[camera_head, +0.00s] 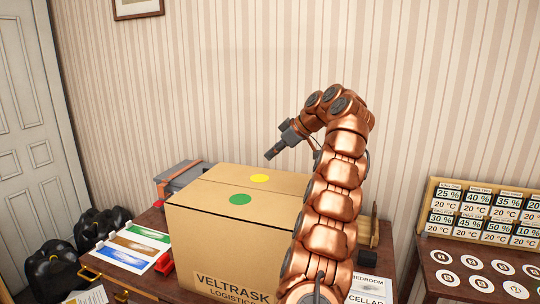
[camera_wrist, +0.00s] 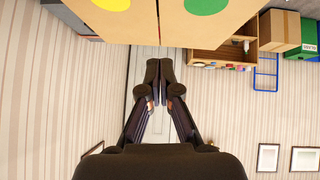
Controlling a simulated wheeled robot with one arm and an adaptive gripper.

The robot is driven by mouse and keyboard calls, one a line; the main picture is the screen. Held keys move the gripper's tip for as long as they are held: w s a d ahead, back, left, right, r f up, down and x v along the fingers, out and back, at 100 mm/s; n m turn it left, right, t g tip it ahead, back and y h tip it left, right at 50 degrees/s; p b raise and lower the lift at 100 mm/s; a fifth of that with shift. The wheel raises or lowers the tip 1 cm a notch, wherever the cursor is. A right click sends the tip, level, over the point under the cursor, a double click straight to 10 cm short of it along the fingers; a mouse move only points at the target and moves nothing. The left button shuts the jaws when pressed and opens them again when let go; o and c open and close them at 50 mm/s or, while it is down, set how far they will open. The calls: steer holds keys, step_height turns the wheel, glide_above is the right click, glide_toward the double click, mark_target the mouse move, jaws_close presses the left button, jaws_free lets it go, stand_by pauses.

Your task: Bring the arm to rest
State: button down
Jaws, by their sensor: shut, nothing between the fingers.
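My copper-coloured arm rises from the bottom of the head view and bends over to the left. My gripper (camera_head: 271,154) hangs at its end, above the back of a large cardboard box and clear of it. In the wrist view my gripper (camera_wrist: 159,64) has its fingers together with nothing between them. The box (camera_head: 205,222) is closed, marked VELTRASK LOGISTICS, with a green dot (camera_head: 240,199) and a yellow dot (camera_head: 259,178) on top. The box top (camera_wrist: 150,20) also shows in the wrist view. My arm hides part of the box's right side.
The box stands on a wooden table (camera_head: 150,222) with a colour-striped sheet (camera_head: 135,245) and a grey case (camera_head: 184,178). Black bags (camera_head: 52,272) lie at left. A rack of percentage cards (camera_head: 478,212) stands on a right-hand table. A striped wall (camera_head: 220,80) is behind.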

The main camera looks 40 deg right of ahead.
stand_by(0.4)
steer(key=s+a+m+g+y, duration=0.1)
steer(key=s+a+g, duration=0.1)
steer(key=a, duration=1)
steer(key=s+a+m+g+y, duration=0.1)
steer(key=a+g, duration=0.1)
steer(key=a, duration=1.1)
steer(key=s+a+f+g, duration=0.2)
steer(key=s+a+f, duration=0.2)
steer(key=s+a, duration=0.35)
steer(key=s+a+f+m+g+h, duration=0.1)
steer(key=s+a+f, duration=0.25)
steer(key=s, duration=0.35)
steer(key=s+a+f+m+g+h, duration=0.1)
steer(key=s+a+f+h, duration=0.2)
steer(key=s, duration=0.4)
steer(key=s+d+f+m+g+h, duration=0.1)
steer(key=s+f, duration=0.4)
steer(key=s, duration=0.4)
steer(key=s+f+m+g, duration=0.1)
steer(key=s+f, duration=0.5)
steer(key=s, duration=0.3)
steer(key=shift+d+m+h, duration=0.3)
steer(key=shift+d+h, duration=0.1)
